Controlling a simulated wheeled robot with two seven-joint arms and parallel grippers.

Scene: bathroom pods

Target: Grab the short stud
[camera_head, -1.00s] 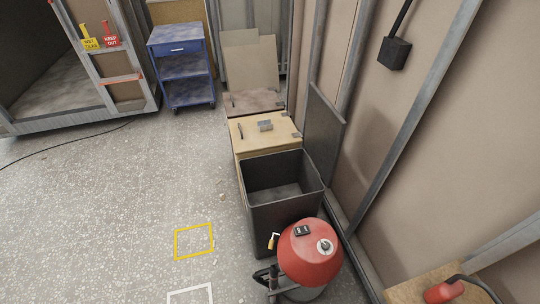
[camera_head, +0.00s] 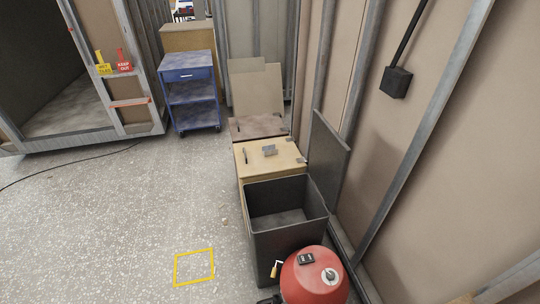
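I cannot make out a short stud for certain in the head view. A small grey metal piece (camera_head: 269,150) lies on top of a light wooden box (camera_head: 262,167); it is too small to tell what it is. A thin dark item (camera_head: 246,156) lies to its left on the same box top. Neither of my grippers shows in this view.
A dark open bin (camera_head: 262,236) stands in front of the wooden box, with a red-topped vacuum (camera_head: 313,277) before it. A blue cart (camera_head: 190,92) stands at the back. The studded wall (camera_head: 440,90) bounds the right. The floor at left is largely clear.

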